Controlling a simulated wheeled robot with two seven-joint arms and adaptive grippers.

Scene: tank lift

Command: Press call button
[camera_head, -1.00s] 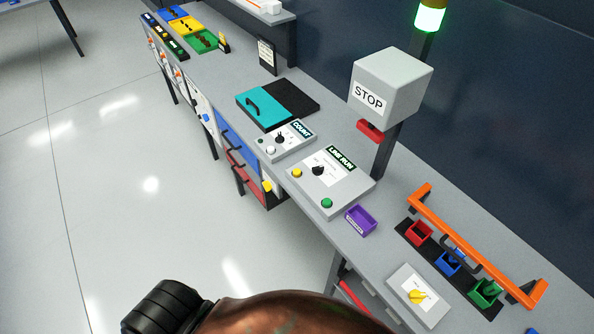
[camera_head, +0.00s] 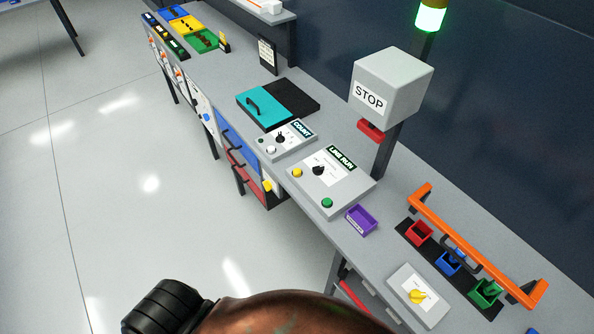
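No button in view carries a readable "call" label. The LINE RUN box (camera_head: 331,183) on the bench has a yellow button (camera_head: 297,173), a black knob and a green button (camera_head: 327,203). The COUNT box (camera_head: 286,140) behind it has a white button (camera_head: 270,149) and a black knob. A grey box with a yellow knob (camera_head: 417,297) lies at the near end of the bench. Neither of my grippers is in view. A rounded copper-brown body (camera_head: 290,315) with a black ribbed part (camera_head: 165,308) fills the bottom edge; I cannot tell what it is.
A grey STOP box (camera_head: 392,88) stands on a dark post with a lit green lamp (camera_head: 430,18). A purple bin (camera_head: 361,220), an orange rail (camera_head: 470,240) and small coloured bins occupy the near bench. Open floor lies left of the bench.

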